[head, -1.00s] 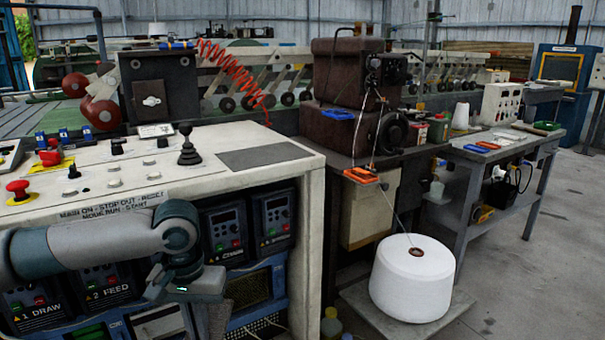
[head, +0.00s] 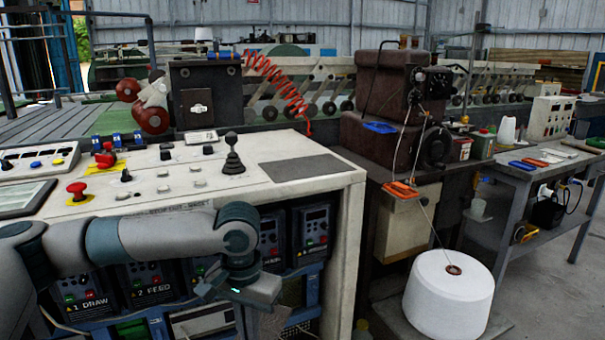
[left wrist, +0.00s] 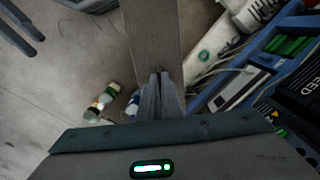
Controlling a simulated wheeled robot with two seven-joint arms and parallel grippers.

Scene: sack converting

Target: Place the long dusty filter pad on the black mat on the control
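The long dusty filter pad is a grey-brown strip (left wrist: 152,35) in the left wrist view, running away from my left gripper (left wrist: 158,90), whose fingers are closed on its near end. In the head view my left gripper (head: 238,296) is low in front of the control desk's face, and a short piece of the pad (head: 274,322) shows below it. The black mat (head: 303,168) lies flat and bare on the right part of the control desk top (head: 215,180), above and beyond the gripper. My right gripper is not in view.
A black joystick (head: 232,158), a red stop button (head: 77,190) and several small knobs stand on the desk left of the mat. A brown machine (head: 380,140) stands right of the desk. A white yarn cone (head: 448,295) sits low at right. Small bottles (left wrist: 97,108) stand on the floor.

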